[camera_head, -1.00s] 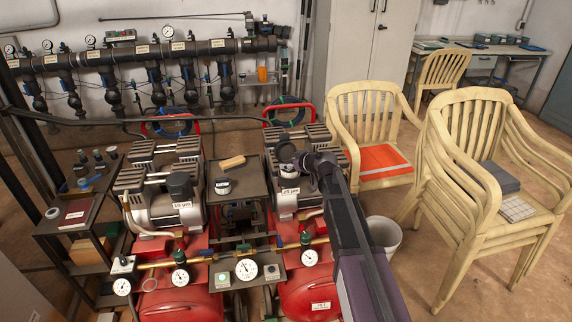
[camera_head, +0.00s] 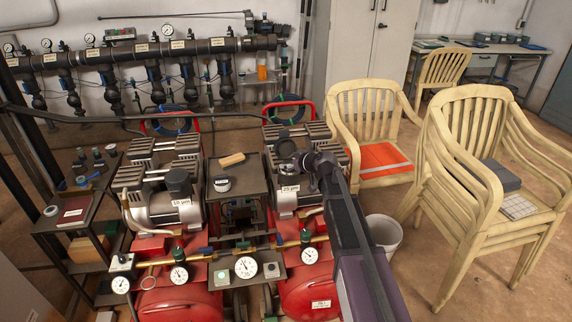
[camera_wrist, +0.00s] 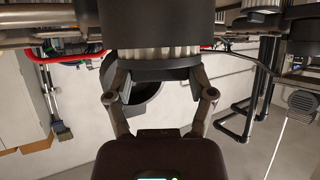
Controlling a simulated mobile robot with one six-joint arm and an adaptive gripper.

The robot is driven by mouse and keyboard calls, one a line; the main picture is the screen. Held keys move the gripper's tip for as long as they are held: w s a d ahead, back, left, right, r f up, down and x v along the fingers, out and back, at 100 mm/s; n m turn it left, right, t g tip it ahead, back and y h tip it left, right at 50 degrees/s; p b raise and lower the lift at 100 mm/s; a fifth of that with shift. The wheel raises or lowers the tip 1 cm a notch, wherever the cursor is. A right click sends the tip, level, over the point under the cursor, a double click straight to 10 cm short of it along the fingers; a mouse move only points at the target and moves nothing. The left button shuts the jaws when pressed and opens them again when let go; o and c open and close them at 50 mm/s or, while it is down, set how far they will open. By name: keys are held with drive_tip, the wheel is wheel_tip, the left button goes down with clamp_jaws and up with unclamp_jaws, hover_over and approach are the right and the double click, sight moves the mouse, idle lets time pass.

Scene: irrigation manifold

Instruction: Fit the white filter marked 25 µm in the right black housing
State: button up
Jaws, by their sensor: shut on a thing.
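My gripper (camera_head: 300,161) is over the right machine, at the right black housing (camera_head: 287,150), above a label reading 25 µm. In the wrist view my gripper (camera_wrist: 163,80) has its fingers on either side of a dark end cap of the white pleated filter (camera_wrist: 160,54). Only a white band shows, between this cap and a large black cylinder that seems to be the housing (camera_wrist: 155,22). How deep the filter sits is hidden, and its marking cannot be read.
A dark tray (camera_head: 238,199) between the machines bears a small black-and-white round thing (camera_head: 221,184) and a tan block (camera_head: 231,160). Gauges and brass pipe (camera_head: 215,254) run along the front. Chairs (camera_head: 478,170) and a white bucket (camera_head: 384,234) stand to the right.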

drive_tip(key=shift+f+b, duration=0.6)
idle(0.7)
drive_tip(key=o, duration=1.1)
drive_tip(key=shift+w+r, duration=0.1)
drive_tip(key=shift+r, duration=0.1)
drive_tip(key=shift+r+p, duration=3.35)
drive_tip(key=shift+p, duration=0.2)
